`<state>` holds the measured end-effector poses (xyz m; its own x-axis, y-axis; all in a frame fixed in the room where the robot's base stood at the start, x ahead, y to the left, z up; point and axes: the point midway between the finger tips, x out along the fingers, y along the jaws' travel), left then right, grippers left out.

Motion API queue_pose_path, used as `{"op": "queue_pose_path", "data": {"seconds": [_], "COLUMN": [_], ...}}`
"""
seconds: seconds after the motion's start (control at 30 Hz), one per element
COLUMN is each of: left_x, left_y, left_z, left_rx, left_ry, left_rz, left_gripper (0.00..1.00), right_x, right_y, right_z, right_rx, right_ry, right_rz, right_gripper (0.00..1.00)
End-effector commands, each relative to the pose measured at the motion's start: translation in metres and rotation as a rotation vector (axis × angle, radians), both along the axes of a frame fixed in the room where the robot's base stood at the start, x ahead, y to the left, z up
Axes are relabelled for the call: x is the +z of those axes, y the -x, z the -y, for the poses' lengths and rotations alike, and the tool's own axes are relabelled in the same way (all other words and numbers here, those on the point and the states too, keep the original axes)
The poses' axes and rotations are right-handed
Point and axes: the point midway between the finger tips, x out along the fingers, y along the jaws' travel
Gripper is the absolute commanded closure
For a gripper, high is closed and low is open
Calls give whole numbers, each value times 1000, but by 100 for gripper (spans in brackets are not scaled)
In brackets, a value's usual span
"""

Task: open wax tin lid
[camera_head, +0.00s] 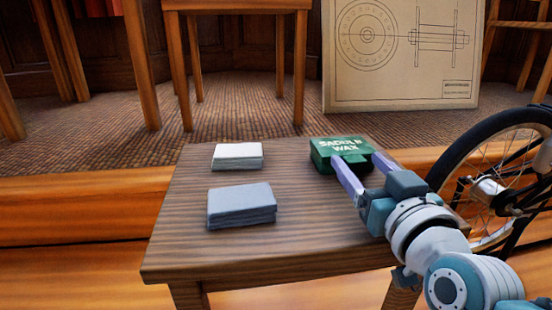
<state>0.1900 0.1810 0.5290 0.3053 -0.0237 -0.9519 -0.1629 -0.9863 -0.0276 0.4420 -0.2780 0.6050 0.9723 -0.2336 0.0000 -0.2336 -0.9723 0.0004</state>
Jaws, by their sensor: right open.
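The green wax tin (326,148), with white lettering on its lid, sits upright near the back right of the small wooden table (290,235). The lid looks closed. My right gripper (362,160) reaches in from the lower right with its two pale fingers apart. The fingers are at the front and right of the tin, and they hide part of it. I cannot tell whether either finger touches the tin. My left gripper does not show.
A folded grey-blue cloth stack (241,204) lies at the table's left front, with a white stack (238,155) behind it. The table's front is clear. A bicycle wheel (487,165) stands to the right. A drawing board (400,55) leans at the back.

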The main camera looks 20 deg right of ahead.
Motion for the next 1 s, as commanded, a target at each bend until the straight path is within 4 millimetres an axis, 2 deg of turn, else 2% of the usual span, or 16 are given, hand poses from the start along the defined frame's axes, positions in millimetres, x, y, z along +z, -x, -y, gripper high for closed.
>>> {"op": "queue_pose_path", "data": {"seconds": [0.17, 0.8, 1.0], "left_x": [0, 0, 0], "left_y": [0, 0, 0], "left_z": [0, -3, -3], "left_rx": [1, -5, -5], "left_ry": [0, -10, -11], "left_rz": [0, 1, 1], "left_gripper": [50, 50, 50], "right_x": [0, 0, 0], "right_y": [0, 0, 0], "right_z": [0, 0, 0], "right_rx": [0, 0, 0], "right_ry": [0, 0, 0], "right_rz": [0, 0, 0], "right_gripper": [30, 100, 100]}}
